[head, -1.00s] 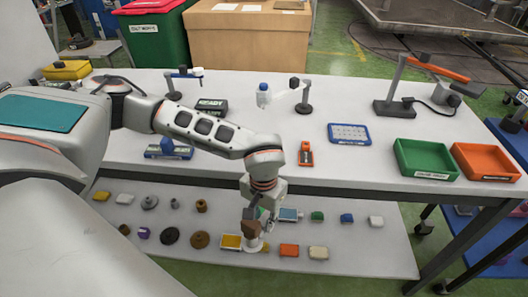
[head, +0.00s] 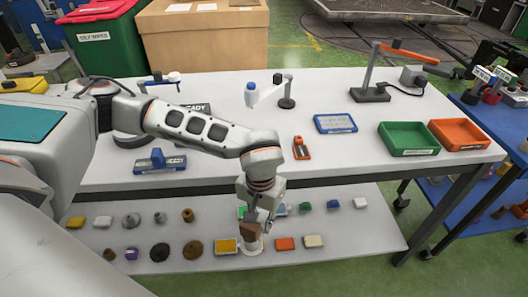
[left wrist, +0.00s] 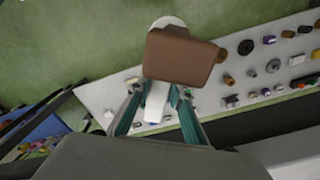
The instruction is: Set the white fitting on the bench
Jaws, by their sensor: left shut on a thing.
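My left gripper (head: 256,221) reaches down in front of the bench (head: 240,100), its fingertips over the lower shelf in the head view. It is shut on a piece with a brown block (head: 250,230) and a round white end (head: 254,246), which I take to be the white fitting. In the left wrist view the teal fingers (left wrist: 158,98) close around a white part, with the brown block (left wrist: 180,57) at their tips and a white disc (left wrist: 168,22) partly hidden behind it. I cannot tell whether the piece touches the shelf. My right gripper is not in view.
The lower shelf (head: 350,230) holds several small coloured parts, including a yellow tile (head: 227,246) beside the held piece. On the bench top are a green tray (head: 408,138), an orange tray (head: 460,135) and a blue-framed panel (head: 335,123). Bare bench top lies between them.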

